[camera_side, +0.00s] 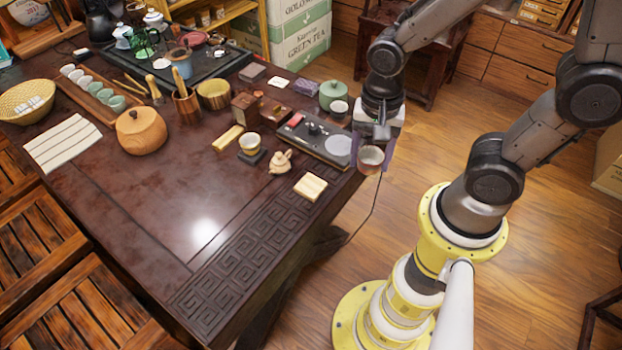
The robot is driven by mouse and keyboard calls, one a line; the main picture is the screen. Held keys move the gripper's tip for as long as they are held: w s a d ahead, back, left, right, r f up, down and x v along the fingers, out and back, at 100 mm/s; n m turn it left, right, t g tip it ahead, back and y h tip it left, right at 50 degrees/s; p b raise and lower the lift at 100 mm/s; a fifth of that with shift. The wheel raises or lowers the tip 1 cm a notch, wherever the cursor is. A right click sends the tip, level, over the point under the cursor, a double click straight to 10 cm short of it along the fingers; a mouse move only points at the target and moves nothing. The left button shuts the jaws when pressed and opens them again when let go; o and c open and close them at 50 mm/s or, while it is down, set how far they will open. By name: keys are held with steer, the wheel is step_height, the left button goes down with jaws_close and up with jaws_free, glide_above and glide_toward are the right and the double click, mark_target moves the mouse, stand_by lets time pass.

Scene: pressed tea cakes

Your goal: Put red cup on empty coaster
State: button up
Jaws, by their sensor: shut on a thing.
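My gripper (373,146) points down at the table's right end and is shut on a small reddish cup (371,161) with a pale inside. The cup is upright or nearly so and appears in front of the floor, just right of the table edge. A light wooden square coaster (310,187) lies bare near the table's right edge, left of and below the cup in the picture. A dark square coaster (260,157) carries a pale yellowish cup (250,143). The gripper partly hides the far side of the held cup.
A dark tray (318,138) with a pale round disc lies just left of my gripper. A green lidded pot (332,94) and a white cup (339,109) stand behind. The table's front middle is clear.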

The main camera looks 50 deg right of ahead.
steer(key=w+a+f, duration=0.1)
steer(key=w+f, duration=0.3)
steer(key=w, duration=0.4)
glide_above(311, 185)
step_height(311, 185, down, 5)
steer(key=shift+f, duration=1.8)
steer(key=shift+f, duration=0.15)
steer(key=o, duration=1.3)
steer(key=shift+o, duration=0.2)
